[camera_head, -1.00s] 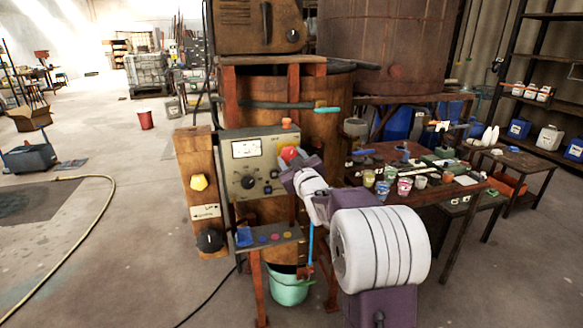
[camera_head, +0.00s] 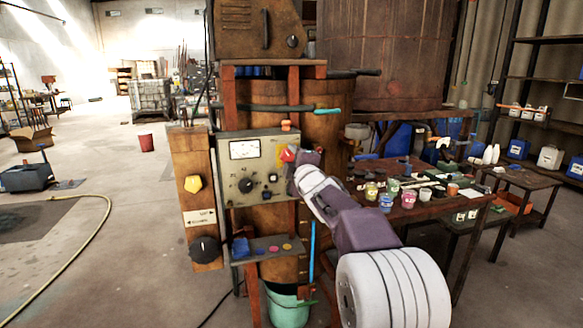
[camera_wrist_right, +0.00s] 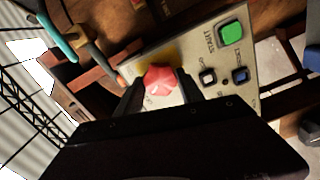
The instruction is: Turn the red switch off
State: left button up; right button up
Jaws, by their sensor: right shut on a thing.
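The red switch (camera_head: 287,155) is a faceted red knob at the right side of the grey control panel (camera_head: 233,190). In the right wrist view the switch (camera_wrist_right: 160,80) sits on a yellow patch of the panel, between two dark fingers. My right gripper (camera_head: 297,159) reaches it from the lower right and is shut on it, one finger on each side (camera_wrist_right: 159,90). The fingers and wrist hide part of the switch in the head view. I cannot read its on or off position. My left gripper is not in view.
A black dial (camera_head: 246,185) is left on the panel. A table (camera_head: 450,207) with pots stands to the right.

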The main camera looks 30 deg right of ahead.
jog(key=shift+f+n+b, duration=0.1)
jog(key=shift+n+b, duration=0.4)
jog(key=shift+n, duration=0.7)
jog(key=shift+n, duration=0.3)
jog(key=o, duration=1.4)
jog(key=v, duration=0.9)
